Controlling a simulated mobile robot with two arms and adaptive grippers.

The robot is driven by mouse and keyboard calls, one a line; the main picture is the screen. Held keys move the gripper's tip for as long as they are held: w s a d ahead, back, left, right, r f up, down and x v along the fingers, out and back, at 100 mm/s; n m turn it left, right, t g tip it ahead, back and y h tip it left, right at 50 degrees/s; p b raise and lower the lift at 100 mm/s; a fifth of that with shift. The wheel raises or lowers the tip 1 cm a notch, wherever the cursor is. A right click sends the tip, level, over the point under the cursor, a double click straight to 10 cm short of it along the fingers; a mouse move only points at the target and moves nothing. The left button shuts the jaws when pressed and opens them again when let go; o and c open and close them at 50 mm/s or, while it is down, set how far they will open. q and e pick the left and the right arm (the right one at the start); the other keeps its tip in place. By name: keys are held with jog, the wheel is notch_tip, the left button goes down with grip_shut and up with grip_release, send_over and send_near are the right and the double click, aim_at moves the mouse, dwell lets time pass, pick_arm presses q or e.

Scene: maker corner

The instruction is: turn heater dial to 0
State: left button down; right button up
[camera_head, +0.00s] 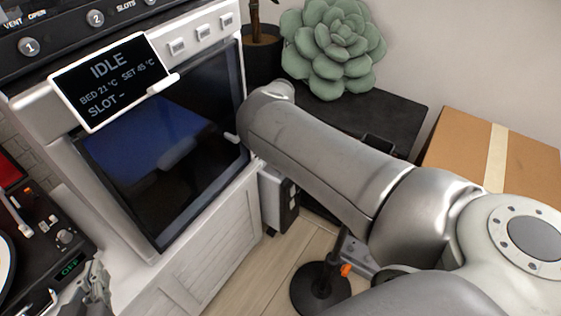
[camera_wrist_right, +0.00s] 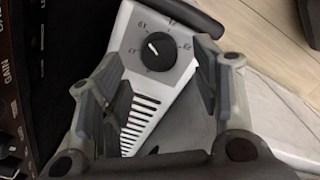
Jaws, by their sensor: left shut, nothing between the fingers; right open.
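The heater (camera_wrist_right: 140,105) shows in the right wrist view as a pale panel with dark vent slots and a black handle-like bar at its top. Its round black dial (camera_wrist_right: 158,52) has a white pointer mark toward the upper left. Small marks surround the dial, too blurred to read surely. My right gripper (camera_wrist_right: 163,66) is open, its fingers on either side of the dial in the picture. Contact cannot be told. In the head view, my right gripper is hidden behind my right arm. My left gripper (camera_head: 95,286) is shut and empty at the lower left.
A white machine with a screen (camera_head: 110,80) reading IDLE stands at left. A cardboard box (camera_head: 460,145) is at right. A black round base (camera_head: 318,290) stands on the wooden floor.

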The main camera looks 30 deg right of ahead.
notch_tip(320, 180, down, 3)
jog(key=shift+r+b, duration=0.1)
jog(key=shift+b, duration=0.3)
pick_arm(q)
jog(key=shift+w+d+r+t+h, duration=0.25)
jog(key=shift+r+t, duration=0.3)
jog(key=shift+r, duration=0.35)
jog(key=shift+w+d+r+t+h, duration=0.15)
jog(key=shift+w+r+t, duration=0.15)
jog(key=shift+r+t, duration=0.45)
jog(key=shift+w+d+r+t+h, duration=0.1)
jog(key=shift+w+d+r+t, duration=0.2)
jog(key=shift+r, duration=0.7)
pick_arm(e)
jog(key=shift+f, duration=0.4)
pick_arm(q)
jog(key=shift+a, duration=0.1)
pick_arm(e)
jog(key=c, duration=1.1)
pick_arm(q)
jog(key=shift+f, duration=0.1)
